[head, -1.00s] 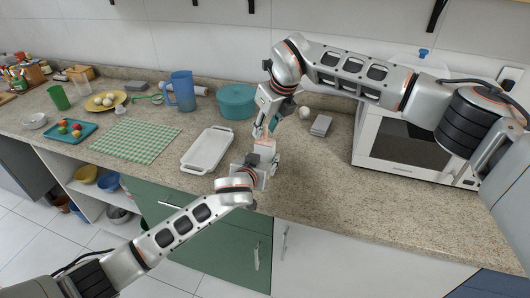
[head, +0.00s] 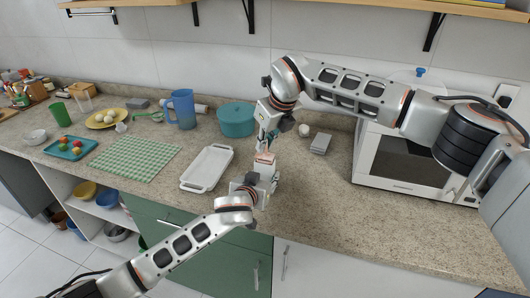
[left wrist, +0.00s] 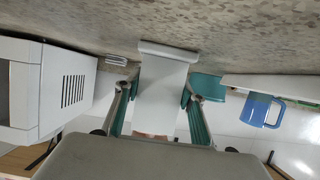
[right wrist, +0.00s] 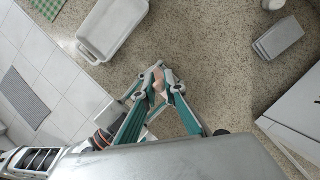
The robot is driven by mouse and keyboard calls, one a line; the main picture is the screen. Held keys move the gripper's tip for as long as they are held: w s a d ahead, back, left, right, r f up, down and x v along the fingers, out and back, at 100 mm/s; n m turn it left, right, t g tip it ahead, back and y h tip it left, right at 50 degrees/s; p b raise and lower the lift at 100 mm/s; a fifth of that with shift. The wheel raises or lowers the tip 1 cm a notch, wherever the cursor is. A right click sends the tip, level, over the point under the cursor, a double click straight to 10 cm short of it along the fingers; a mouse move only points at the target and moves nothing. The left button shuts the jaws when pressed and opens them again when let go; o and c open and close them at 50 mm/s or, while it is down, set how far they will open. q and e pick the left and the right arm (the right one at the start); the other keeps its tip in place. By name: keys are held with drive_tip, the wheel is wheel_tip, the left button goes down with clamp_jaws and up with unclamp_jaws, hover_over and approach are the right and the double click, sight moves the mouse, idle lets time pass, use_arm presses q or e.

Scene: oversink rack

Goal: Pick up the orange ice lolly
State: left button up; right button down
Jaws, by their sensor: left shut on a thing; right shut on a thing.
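My right gripper (head: 266,148) points down over the counter and is shut on a small pinkish-orange piece, which looks like the orange ice lolly (right wrist: 158,83). My left gripper (left wrist: 163,92) is just below it, shut on a white block-like holder (left wrist: 166,108) with a wider flange at one end. The holder also shows in the head view (head: 263,168), with a pinkish-orange top edge close under the right fingertips. I cannot tell whether the lolly sits in the holder or is clear of it. The fingers hide most of the lolly.
A white tray (head: 183,185) lies left of the grippers, with a green checked cloth (head: 135,163) beyond. A teal pot (head: 236,120), blue jug (head: 181,108) and grey box (head: 320,143) stand behind. A microwave (head: 400,165) is at the right. The front right counter is clear.

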wheel_tip(320, 180, up, 17)
drive_tip(key=shift+f, duration=0.15)
use_arm(q)
drive_tip(key=o, duration=1.2)
drive_tip(key=shift+s, duration=0.1)
